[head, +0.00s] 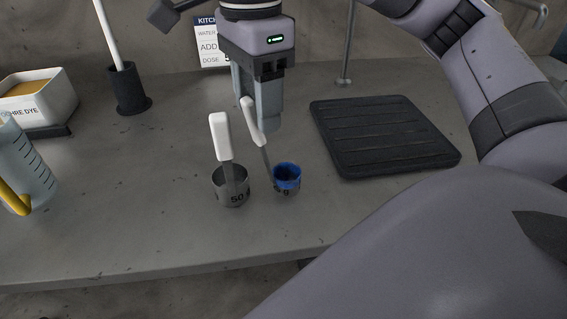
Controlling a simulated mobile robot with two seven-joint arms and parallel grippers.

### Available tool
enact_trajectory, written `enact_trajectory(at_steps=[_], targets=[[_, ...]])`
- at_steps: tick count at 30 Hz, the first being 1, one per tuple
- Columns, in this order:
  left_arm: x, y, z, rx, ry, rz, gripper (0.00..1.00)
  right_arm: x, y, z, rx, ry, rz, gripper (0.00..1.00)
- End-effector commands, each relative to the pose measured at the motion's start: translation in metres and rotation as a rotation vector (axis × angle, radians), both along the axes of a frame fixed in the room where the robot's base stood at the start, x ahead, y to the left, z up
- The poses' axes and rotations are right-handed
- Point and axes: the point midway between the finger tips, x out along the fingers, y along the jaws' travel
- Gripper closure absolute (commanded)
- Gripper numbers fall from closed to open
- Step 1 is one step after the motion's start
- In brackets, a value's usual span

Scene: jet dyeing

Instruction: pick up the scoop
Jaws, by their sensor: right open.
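Two scoops stand near the middle of the grey table. One scoop is a steel cup marked 50 (233,190) with a white handle rising up. The other scoop is a smaller cup, blue inside (287,177), with a white handle leaning up and to the left; its marking is hard to read. My right gripper (262,122) points down just behind these scoops, its fingers open. The white handle of the blue scoop overlaps the fingers in the picture; whether it is between them I cannot tell. My left gripper is not in view.
A black ridged mat (385,135) lies to the right. A dark holder with a white rod (128,90) stands back left. A tub of ochre dye (40,102) and a clear jug with a yellow handle (25,165) are at the left. The table's front is clear.

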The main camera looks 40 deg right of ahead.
Motion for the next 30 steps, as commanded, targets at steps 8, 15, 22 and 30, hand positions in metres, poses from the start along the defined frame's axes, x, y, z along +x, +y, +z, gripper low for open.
enact_trajectory(at_steps=[8, 15, 22, 30], targets=[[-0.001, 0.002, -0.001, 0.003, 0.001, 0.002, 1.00, -0.002, -0.003, -0.039, -0.002, 0.001, 0.002, 0.47], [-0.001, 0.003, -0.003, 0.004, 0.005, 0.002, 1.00, -0.001, -0.003, -0.044, 0.000, 0.000, 0.001, 0.47], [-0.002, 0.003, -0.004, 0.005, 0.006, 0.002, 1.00, -0.001, -0.003, -0.044, 0.000, 0.001, 0.001, 1.00], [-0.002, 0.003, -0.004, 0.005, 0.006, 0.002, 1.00, -0.001, -0.003, -0.043, 0.000, 0.000, 0.001, 1.00]])
